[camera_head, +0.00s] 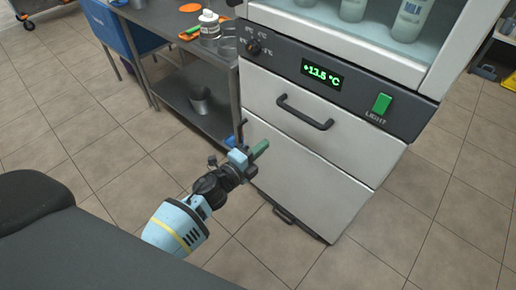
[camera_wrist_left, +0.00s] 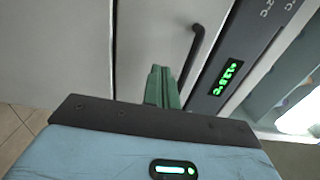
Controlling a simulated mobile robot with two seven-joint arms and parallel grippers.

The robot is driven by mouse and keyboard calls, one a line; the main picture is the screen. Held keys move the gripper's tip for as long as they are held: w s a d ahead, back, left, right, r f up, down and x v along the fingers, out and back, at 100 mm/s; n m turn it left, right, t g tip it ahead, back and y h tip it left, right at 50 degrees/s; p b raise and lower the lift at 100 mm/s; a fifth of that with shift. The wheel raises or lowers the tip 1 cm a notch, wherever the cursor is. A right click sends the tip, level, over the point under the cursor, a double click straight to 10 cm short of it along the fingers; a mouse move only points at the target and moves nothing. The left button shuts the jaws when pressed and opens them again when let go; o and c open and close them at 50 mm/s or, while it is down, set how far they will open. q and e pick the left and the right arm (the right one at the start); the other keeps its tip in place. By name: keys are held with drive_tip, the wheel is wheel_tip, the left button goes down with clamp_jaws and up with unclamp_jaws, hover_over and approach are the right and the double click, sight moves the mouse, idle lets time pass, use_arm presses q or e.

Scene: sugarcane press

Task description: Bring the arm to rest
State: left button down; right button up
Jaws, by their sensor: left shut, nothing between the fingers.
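My left gripper (camera_head: 260,149) has green fingers and sits at the end of my light blue and black arm. In the head view it is in front of the white cabinet (camera_head: 305,165), left of and below the upper drawer's black handle (camera_head: 305,112). In the left wrist view the green fingers (camera_wrist_left: 161,88) are together and empty, pointing at the cabinet front. Whether they touch it cannot be told. The handle shows just beyond them to the right (camera_wrist_left: 194,52). My right gripper is not in view.
The cabinet's control panel has a lit green display (camera_head: 322,74) and a green light switch (camera_head: 382,103). Bottles (camera_head: 408,20) stand behind its upper opening. A grey metal table (camera_head: 160,22) with a white bottle (camera_head: 209,24) stands at the left, a metal cup (camera_head: 201,99) on its lower shelf. Tiled floor lies open around.

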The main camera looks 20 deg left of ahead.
use_arm(q)
drive_tip(key=shift+s+a, duration=0.2)
drive_tip(key=shift+s, duration=0.2)
drive_tip(key=s+a+f+n+g+y+p, duration=0.1)
drive_tip(key=s+n+g+p, duration=0.3)
drive_tip(key=s+n, duration=0.6)
drive_tip(key=s+a+f+n+g+y+p, duration=0.1)
drive_tip(key=s+n+p, duration=0.6)
drive_tip(key=s, duration=2.3)
drive_tip(key=f+n+g+y, duration=0.1)
drive_tip(key=n+g+y, duration=0.1)
drive_tip(key=n+g, duration=0.1)
drive_tip(key=shift+p, duration=0.35)
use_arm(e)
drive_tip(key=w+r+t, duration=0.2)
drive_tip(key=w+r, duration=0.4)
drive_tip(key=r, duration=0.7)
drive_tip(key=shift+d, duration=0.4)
